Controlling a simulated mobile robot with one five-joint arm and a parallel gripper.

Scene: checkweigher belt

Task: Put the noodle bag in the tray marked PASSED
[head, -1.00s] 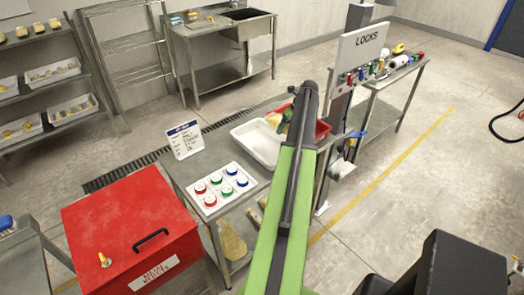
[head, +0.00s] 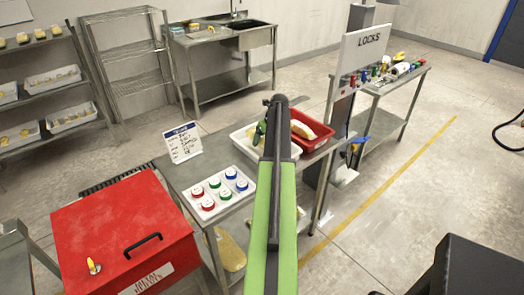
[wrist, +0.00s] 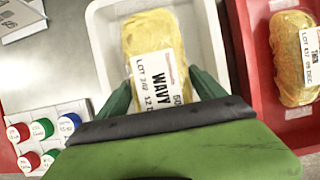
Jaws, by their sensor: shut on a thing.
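The noodle bag (wrist: 155,50) is yellow with a white label reading WAVY. In the wrist view it lies between the green fingers of my gripper (wrist: 161,85), which is shut on it. The bag appears within the outline of a white tray (wrist: 103,38); I cannot tell whether it touches the tray floor. In the head view my gripper (head: 262,132) is over the white tray (head: 238,134), and my arm hides most of the bag. No PASSED mark is readable on either tray.
A red tray (head: 318,145) right of the white one holds another yellow bag (head: 303,130). Left are a button panel (head: 218,190) and a standing sign (head: 183,143). A red box (head: 125,230) stands at the front left. The LOCKS board (head: 362,45) rises behind right.

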